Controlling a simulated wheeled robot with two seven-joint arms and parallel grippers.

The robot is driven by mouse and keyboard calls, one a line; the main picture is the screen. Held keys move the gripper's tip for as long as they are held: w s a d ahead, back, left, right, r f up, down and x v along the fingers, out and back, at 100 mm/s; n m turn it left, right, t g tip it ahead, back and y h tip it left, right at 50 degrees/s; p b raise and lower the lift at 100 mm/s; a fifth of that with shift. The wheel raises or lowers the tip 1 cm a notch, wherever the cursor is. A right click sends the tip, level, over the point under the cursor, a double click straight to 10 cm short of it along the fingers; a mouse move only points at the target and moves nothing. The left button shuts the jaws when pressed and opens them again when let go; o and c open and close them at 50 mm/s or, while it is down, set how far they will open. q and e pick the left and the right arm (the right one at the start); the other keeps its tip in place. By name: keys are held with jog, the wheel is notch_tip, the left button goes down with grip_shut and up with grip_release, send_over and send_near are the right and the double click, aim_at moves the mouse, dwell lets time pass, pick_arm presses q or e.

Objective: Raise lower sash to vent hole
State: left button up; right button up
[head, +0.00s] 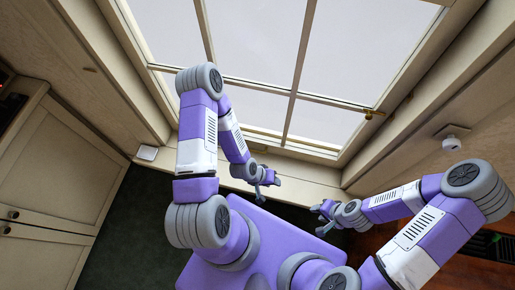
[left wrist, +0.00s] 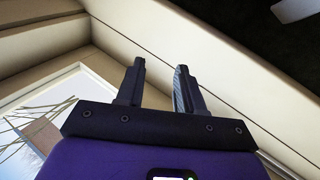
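The window's sash (head: 265,106), a cream frame with glazing bars and pale panes, fills the upper middle of the head view. A small brass fitting (head: 372,114) sits on its right side. I cannot make out a vent hole. My left gripper (head: 268,182) is in front of the sill, below the sash and apart from it. In the left wrist view the left gripper (left wrist: 160,82) has its two fingers apart with nothing between them. My right gripper (head: 318,218) is low and right of the left one, fingers apart and empty, away from the window.
The cream sill (head: 300,172) runs under the window. A white box (head: 147,153) lies at its left end. A white round fitting (head: 452,142) is on the right wall. A cream cabinet (head: 50,165) stands at the left. Dark green floor (head: 125,225) is clear.

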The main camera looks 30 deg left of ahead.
pick_arm(q)
jog(key=w+a+f+n+t+b, duration=0.1)
jog(key=f+n+t, duration=0.1)
jog(key=f, duration=0.1)
jog(key=w+a+f+n+t+b, duration=0.1)
jog(key=a+f+n+t+b, duration=0.1)
jog(key=w+a+f+n+t+b, duration=0.1)
jog(key=w+f+n+t, duration=0.1)
jog(key=f, duration=0.1)
jog(key=shift+a+f+y+b, duration=0.35)
jog(key=shift+y+b, duration=0.05)
jog(key=a+n+t+y, duration=0.1)
jog(key=a+f+n+t+y+b, duration=0.1)
jog(key=a+n, duration=0.1)
jog(key=w+a+n+t+b, duration=0.1)
jog(key=t, duration=0.1)
jog(key=shift+a+f+n+y, duration=0.2)
jog(key=shift+n+y, duration=0.2)
jog(key=a+n+t+y+b, duration=0.1)
jog(key=a+n+y, duration=0.1)
jog(key=s+a+n+t+y+b, duration=0.1)
jog(key=a+n+y, duration=0.1)
jog(key=a, duration=0.1)
jog(key=shift+a+n+y, duration=0.25)
jog(key=shift+n+y, duration=0.15)
jog(key=shift+n, duration=0.1)
jog(key=b+x, duration=0.2)
jog(key=x, duration=0.5)
jog(key=shift+w+r, duration=0.1)
jog(key=shift+w, duration=0.1)
